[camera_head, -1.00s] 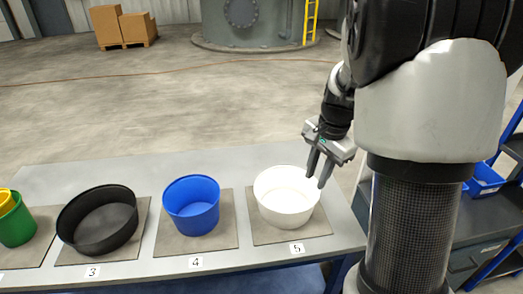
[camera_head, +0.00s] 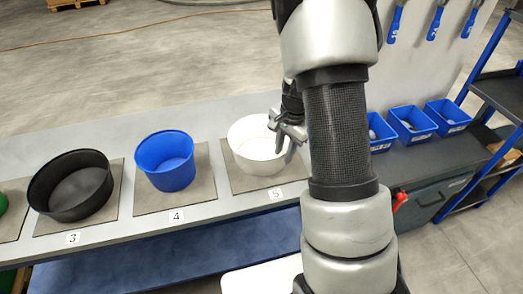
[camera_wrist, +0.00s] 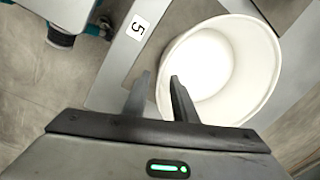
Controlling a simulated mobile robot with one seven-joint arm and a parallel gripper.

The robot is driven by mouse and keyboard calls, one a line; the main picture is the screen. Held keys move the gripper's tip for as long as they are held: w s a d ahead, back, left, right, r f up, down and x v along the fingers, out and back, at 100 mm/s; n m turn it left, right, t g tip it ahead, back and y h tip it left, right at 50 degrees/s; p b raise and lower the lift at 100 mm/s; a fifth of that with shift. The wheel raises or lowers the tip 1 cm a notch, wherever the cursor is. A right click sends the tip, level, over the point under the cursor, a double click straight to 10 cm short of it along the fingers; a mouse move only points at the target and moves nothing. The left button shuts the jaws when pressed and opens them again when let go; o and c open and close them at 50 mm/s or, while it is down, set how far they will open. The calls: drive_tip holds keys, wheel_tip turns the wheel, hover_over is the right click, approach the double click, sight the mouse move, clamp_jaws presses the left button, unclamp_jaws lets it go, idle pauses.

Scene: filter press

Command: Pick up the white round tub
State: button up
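The white round tub (camera_head: 246,158) stands upright on a square mat above label 5 on the grey table. It also fills the upper right of the wrist view (camera_wrist: 245,50), where I look into its empty inside. My gripper (camera_head: 281,143) is at the tub's right rim in the head view and hides part of it. In the wrist view the gripper (camera_wrist: 157,84) is open, with one finger over the tub's inside and the other outside its wall. The near rim lies between the fingers in the picture. I cannot tell whether they touch it.
A blue tub (camera_head: 166,172) on mat 4 and a black tub (camera_head: 62,205) on mat 3 stand to the left. Small blue bins (camera_head: 410,124) sit on a dark bench at the right. The table strip behind the tubs is clear.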

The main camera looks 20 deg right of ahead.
sight(282, 157)
drive_tip(key=f, duration=0.4)
drive_tip(key=shift+w+a, duration=0.15)
drive_tip(key=shift+w, duration=0.15)
drive_tip(key=shift+r, duration=0.1)
clamp_jaws()
drive_tip(key=shift+r, duration=0.1)
